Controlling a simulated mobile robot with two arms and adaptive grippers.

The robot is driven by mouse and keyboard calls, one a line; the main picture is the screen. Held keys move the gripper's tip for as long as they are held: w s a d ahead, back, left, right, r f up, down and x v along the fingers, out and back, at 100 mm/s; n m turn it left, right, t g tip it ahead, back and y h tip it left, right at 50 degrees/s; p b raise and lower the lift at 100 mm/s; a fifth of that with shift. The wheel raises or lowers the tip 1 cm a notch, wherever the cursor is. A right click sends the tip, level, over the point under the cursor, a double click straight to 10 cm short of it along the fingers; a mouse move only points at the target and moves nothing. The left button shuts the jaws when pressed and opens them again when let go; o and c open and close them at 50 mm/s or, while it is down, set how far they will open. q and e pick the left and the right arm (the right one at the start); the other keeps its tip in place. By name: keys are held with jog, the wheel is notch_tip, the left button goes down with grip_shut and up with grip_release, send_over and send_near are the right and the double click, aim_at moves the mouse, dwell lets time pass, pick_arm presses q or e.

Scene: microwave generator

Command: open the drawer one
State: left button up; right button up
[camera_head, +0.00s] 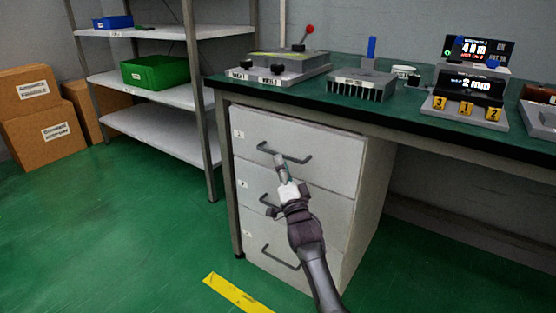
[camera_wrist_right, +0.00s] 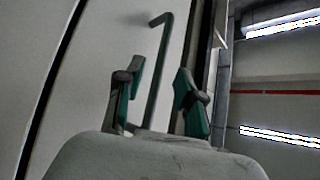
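The white cabinet under the workbench has three stacked drawers, each with a dark bar handle. The top drawer (camera_head: 325,160), labelled 1, looks shut, flush with the drawers below. My right gripper (camera_head: 282,168) is at the handle of drawer one (camera_head: 298,160), near its middle. In the right wrist view the green-padded fingers of the right gripper (camera_wrist_right: 159,98) are apart, and the handle (camera_wrist_right: 162,45) runs up between them. I cannot tell whether either finger touches it. My right forearm and gripper hide parts of the lower drawers. My left gripper is out of view.
The green-topped workbench (camera_head: 400,110) overhangs the cabinet and carries several devices. A shelf rack (camera_head: 165,130) with a green bin (camera_head: 155,72) stands left of it. Cardboard boxes (camera_head: 45,125) are at far left. The green floor before the cabinet is clear, with a yellow stripe (camera_head: 238,293).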

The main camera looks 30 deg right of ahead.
jog(key=shift+b+x, duration=0.5)
jog(key=shift+x, duration=1.65)
jog(key=shift+c, duration=0.3)
grip_shut()
